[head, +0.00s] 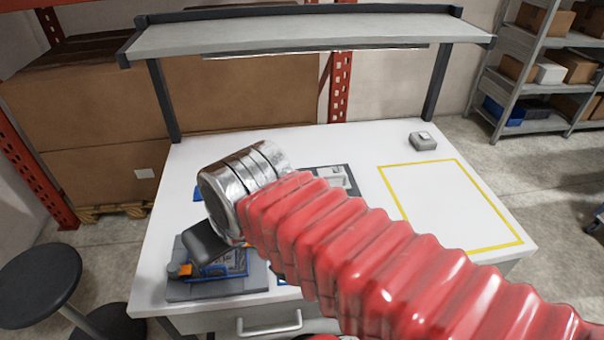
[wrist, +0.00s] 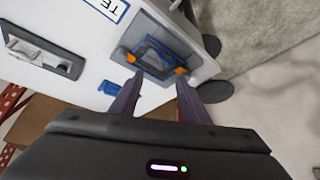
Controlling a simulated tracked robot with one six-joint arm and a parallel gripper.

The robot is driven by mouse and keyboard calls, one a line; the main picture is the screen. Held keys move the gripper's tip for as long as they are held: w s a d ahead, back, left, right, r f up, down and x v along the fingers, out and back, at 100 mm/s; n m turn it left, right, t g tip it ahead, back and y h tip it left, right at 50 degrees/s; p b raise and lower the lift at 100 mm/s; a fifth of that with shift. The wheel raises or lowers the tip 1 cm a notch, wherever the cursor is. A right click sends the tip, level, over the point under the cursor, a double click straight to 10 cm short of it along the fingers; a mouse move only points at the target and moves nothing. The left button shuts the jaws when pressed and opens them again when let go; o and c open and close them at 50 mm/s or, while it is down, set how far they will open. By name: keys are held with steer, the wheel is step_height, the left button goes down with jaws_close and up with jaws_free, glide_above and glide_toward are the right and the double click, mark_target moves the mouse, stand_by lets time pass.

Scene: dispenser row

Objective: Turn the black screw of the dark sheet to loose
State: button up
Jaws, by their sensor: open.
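A dark sheet (head: 350,173) lies on the white table behind my arm, with a pale grey fixture on it. In the wrist view the dark sheet (wrist: 70,68) is at the left, with the grey fixture (wrist: 38,52) on it. I cannot make out a black screw on it in either view. In the head view my gripper (head: 213,257) is at the table's front left, well apart from the dark sheet. I cannot tell whether the fingertips touch the device.
The device's grey base (head: 205,290) sits near the table's front left. A small grey box (head: 423,141) stands at the back right. A yellow outline (head: 450,204) encloses bare table on the right. A shelf (head: 300,35) spans overhead. A black stool (head: 40,285) stands at left.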

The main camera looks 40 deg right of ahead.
steer(key=w+d+r+m+g+y, duration=0.1)
steer(key=w+d+r+m+g, duration=0.1)
steer(key=w+d+m, duration=0.5)
steer(key=w+d+r+m+g, duration=0.1)
steer(key=w+d+r+m, duration=0.1)
steer(key=w+d+m, duration=0.5)
steer(key=d+f+m+y, duration=0.1)
steer(key=d+m, duration=0.4)
steer(key=d, duration=0.6)
steer(key=s+d+f+m+y, duration=0.1)
steer(key=d+f+m+y, duration=0.1)
steer(key=d, duration=0.9)
steer(key=f+m, duration=0.1)
steer(key=m, duration=0.1)
steer(key=shift+s+d+m, duration=0.25)
steer(key=shift+d+m, duration=0.05)
steer(key=shift+m, duration=0.1)
steer(key=x, duration=1.3)
steer(key=shift+w+a+f, duration=0.1)
steer(key=shift+f, duration=0.3)
steer(key=shift+c, duration=0.2)
jaws_close()
